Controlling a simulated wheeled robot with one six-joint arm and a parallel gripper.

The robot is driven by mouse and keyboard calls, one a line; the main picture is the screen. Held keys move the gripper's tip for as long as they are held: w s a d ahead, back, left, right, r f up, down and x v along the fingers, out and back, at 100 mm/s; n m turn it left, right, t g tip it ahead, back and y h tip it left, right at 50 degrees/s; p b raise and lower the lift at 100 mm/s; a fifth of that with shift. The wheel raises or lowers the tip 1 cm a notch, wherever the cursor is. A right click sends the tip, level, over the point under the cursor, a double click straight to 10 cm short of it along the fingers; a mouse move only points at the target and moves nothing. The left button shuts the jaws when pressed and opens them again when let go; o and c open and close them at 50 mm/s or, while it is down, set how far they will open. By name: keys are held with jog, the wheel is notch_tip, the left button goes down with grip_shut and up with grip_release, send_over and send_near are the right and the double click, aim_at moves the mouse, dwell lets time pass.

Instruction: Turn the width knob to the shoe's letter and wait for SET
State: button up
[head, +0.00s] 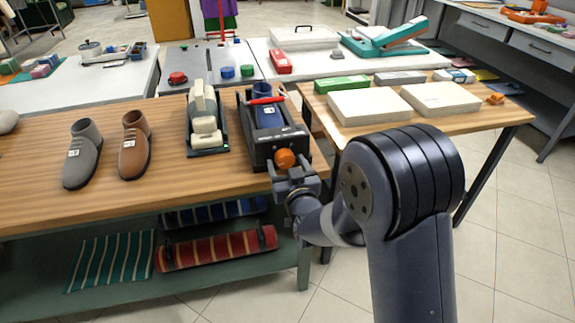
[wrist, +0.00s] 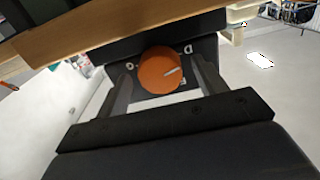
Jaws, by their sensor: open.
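The orange width knob (head: 285,159) is on the front of a dark shoe-stretching machine (head: 262,142) at the right end of the wooden table. A blue shoe (head: 268,116) sits in the machine under a red bar. My gripper (head: 293,181) is at the knob. In the wrist view, its open fingers (wrist: 163,76) stand on either side of the knob (wrist: 158,70). The knob's white pointer line points right and slightly up, between two pale letters on the dark panel; the upper right one looks like a D. No SET sign is readable.
A grey shoe (head: 82,155) and a brown shoe (head: 134,146) with white tags too small to read stand at left. A holder with cream shoe forms (head: 205,125) is beside the machine. A second table (head: 385,121) with pale blocks is at right.

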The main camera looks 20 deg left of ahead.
jog(key=c, duration=1)
jog(key=shift+f+b, duration=0.15)
jog(key=shift+b, duration=0.3)
jog(key=m+b, duration=0.2)
jog(key=b, duration=0.1)
jog(key=shift+f, duration=0.15)
jog(key=m+b, duration=0.4)
jog(key=b, duration=0.2)
jog(key=shift+m, duration=0.3)
jog(key=m+b, duration=0.4)
jog(key=b, duration=0.1)
jog(key=shift+b, duration=0.3)
jog(key=m+b, duration=0.3)
jog(key=shift+r, duration=0.25)
jog(key=shift+r+m, duration=0.1)
jog(key=shift+m, duration=0.2)
